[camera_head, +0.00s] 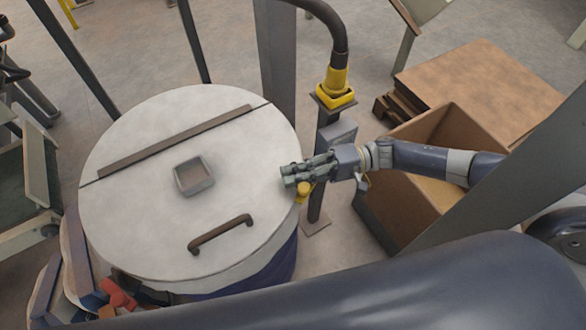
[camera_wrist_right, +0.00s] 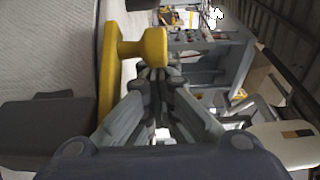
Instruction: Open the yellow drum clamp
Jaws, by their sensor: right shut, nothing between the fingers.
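The drum (camera_head: 150,240) has a round pale lid with a hinge strip, a square recess and a brown handle. The yellow drum clamp (camera_head: 303,191) sits at the lid's right edge, and only a small part shows beneath my right gripper. In the right wrist view the yellow clamp (camera_wrist_right: 150,47) has a knob and a long bar, close by the left finger. My right gripper (camera_head: 286,178) comes in from the right and is shut and empty, just over the lid's edge beside the clamp. Whether it touches the clamp I cannot tell. My left gripper is not in view.
A post with a yellow fitting (camera_head: 336,90) and black hose stands behind my right gripper. An open cardboard box (camera_head: 440,125) and a stacked brown board (camera_head: 485,85) are at right. Red and blue items (camera_head: 118,295) lie at the drum's lower left.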

